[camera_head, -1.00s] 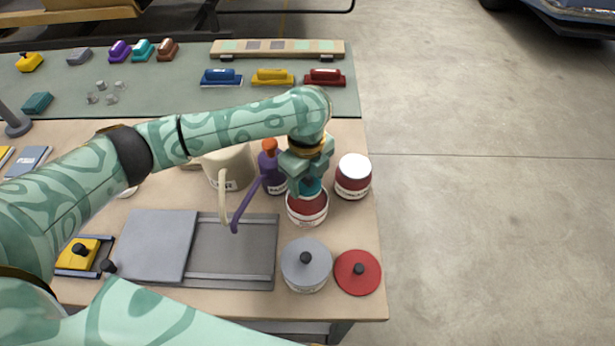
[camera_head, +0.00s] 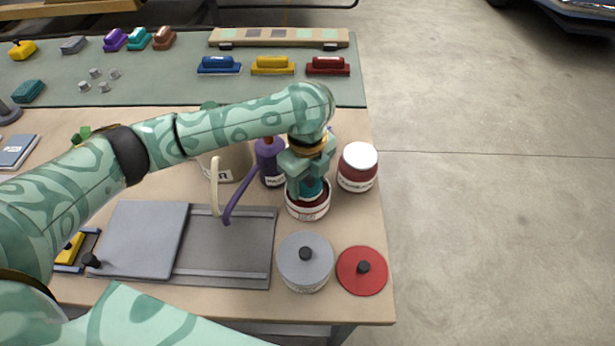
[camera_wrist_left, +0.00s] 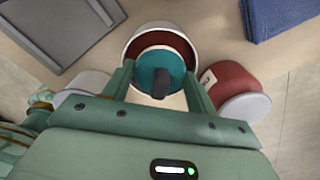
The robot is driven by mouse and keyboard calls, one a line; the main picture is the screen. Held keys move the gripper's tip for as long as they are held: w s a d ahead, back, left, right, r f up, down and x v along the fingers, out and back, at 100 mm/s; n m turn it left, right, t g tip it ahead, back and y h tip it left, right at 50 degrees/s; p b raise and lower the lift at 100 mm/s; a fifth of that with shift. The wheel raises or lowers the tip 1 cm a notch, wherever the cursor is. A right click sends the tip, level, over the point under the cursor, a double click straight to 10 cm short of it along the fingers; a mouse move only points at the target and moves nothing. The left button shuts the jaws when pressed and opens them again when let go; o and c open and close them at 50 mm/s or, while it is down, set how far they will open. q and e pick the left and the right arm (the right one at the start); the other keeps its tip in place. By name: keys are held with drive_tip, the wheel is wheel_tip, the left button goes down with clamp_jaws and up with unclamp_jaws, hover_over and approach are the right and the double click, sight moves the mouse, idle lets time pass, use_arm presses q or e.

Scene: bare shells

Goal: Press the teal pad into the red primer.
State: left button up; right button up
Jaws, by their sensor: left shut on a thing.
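My left gripper (camera_head: 309,184) is shut on the teal pad (camera_head: 314,188) and holds it at the mouth of the open red primer tin (camera_head: 307,212). In the left wrist view, the round teal pad (camera_wrist_left: 153,63) with its dark handle sits inside the rim of the tin (camera_wrist_left: 137,36), between the fingers of the left gripper (camera_wrist_left: 160,86). Dark red shows around the pad's far edge. Whether the pad's underside touches the primer is hidden. My right gripper is out of view.
A white-topped red tin (camera_head: 358,167) stands close right of the primer tin. A purple bottle (camera_head: 269,163) and a cream jug (camera_head: 228,170) stand left. A grey lidded tin (camera_head: 305,262) and a red lid (camera_head: 361,272) lie in front, beside a grey tray (camera_head: 225,250).

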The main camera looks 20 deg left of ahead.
use_arm(q)
drive_tip(key=shift+f, duration=0.5)
idle(0.6)
drive_tip(key=shift+s+f+p, duration=0.1)
drive_tip(key=shift+p, duration=0.4)
idle(1.9)
wheel_tip(320, 180, up, 2)
drive_tip(key=p, duration=0.3)
drive_tip(key=shift+r, duration=0.25)
wheel_tip(320, 180, up, 5)
drive_tip(key=p, duration=0.6)
drive_tip(key=shift+f, duration=0.2)
